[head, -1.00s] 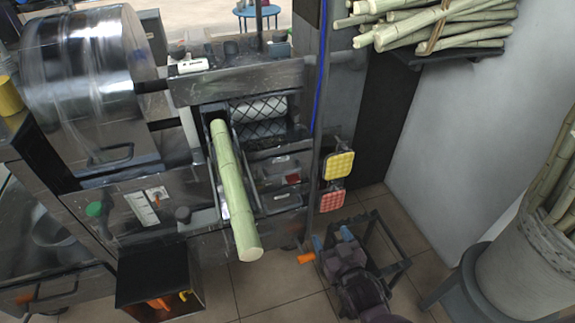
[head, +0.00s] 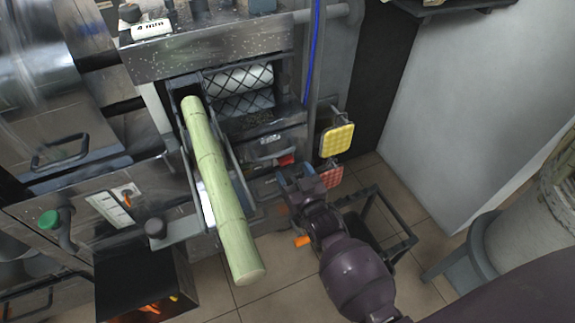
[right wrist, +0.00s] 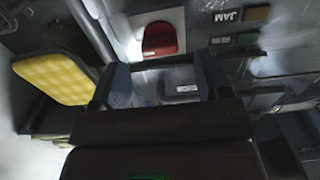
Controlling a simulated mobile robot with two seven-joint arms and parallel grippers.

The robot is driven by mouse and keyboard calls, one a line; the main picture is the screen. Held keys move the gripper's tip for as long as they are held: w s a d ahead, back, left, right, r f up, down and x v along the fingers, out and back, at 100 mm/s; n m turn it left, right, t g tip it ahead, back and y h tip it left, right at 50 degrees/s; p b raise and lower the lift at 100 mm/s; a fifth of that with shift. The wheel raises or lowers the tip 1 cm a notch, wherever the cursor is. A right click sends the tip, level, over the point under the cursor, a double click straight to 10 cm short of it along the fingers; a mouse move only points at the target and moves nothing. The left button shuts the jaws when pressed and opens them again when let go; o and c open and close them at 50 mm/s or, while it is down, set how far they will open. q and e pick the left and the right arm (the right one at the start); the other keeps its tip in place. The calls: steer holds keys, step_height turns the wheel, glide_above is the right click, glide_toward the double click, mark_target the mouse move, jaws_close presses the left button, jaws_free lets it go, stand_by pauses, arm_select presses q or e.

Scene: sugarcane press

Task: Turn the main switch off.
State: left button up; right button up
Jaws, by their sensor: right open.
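A red switch part (right wrist: 160,38) on a pale plate shows in the right wrist view, just beyond my fingertips. In the head view its red (head: 287,160) shows small on the front of the press, beside my gripper. I cannot tell whether it is on or off. My right gripper (head: 297,176) is in front of the press, right of the cane. In the right wrist view (right wrist: 165,85) its two fingers stand apart with nothing between them. No contact with the switch is visible. My left gripper is out of view.
A green cane stalk (head: 215,185) lies in the feed chute, sticking out toward me. A yellow pad (head: 337,139) and a red pad (head: 332,177) are right of my gripper. Labelled indicators (right wrist: 228,16) sit beside the switch. A dark frame (head: 402,240) stands on the floor.

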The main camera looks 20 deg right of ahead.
mark_target(288, 164)
steer(key=shift+w+b, duration=0.35)
steer(key=shift+w, duration=1.3)
steer(key=c, duration=0.9)
